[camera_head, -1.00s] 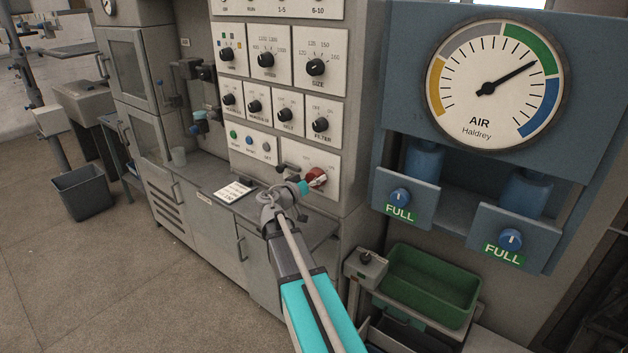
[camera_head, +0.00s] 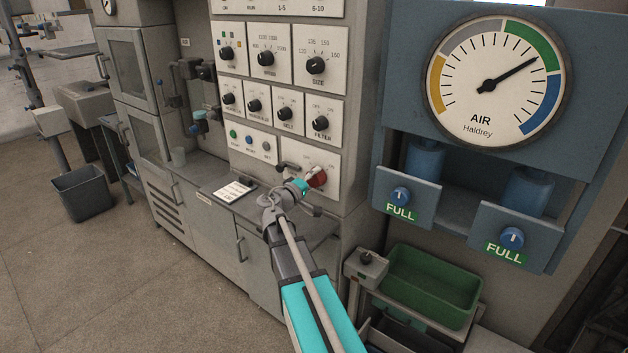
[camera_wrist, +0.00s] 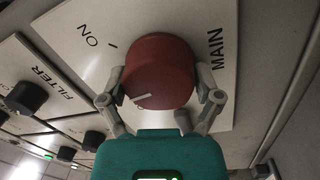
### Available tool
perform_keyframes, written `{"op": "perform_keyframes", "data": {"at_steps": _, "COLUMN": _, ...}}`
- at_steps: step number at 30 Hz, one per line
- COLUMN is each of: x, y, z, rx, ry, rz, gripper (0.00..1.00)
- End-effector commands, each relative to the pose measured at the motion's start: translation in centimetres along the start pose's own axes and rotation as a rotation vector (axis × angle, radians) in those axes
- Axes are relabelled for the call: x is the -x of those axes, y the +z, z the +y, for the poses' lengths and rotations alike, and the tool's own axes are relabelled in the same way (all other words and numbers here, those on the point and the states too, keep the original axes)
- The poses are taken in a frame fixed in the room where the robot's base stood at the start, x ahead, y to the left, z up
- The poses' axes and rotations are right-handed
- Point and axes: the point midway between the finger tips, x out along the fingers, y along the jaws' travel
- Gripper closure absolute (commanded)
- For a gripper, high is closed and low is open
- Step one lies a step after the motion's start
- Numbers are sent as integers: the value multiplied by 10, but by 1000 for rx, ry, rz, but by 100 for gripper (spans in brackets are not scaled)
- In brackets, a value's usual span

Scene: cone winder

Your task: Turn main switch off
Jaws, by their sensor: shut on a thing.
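The main switch is a round red knob (camera_wrist: 160,72) on a pale panel (camera_wrist: 90,38) marked MAIN and ON. In the wrist view my gripper (camera_wrist: 160,80) has one finger on each side of the knob and is shut on it. The knob's white pointer line is at its lower left, away from the ON mark. Another mark below the knob is mostly hidden by the knob and my gripper. In the head view the red knob (camera_head: 317,178) shows just beyond my gripper (camera_head: 307,184), at the bottom right of the control panel.
Black dials, including the FILTER dial (camera_head: 320,123), sit above the switch. A notice (camera_head: 233,191) lies on the counter to the left. A blue air unit with a gauge (camera_head: 497,82) stands at the right, above a green bin (camera_head: 435,285).

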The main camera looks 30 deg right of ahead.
Motion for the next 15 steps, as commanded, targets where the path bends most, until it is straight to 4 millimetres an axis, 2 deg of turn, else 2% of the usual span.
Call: {"op": "perform_keyframes", "data": {"at_steps": 15, "x": 0, "y": 1, "z": -1, "rx": 463, "ry": 9, "rz": 29, "gripper": 66}}
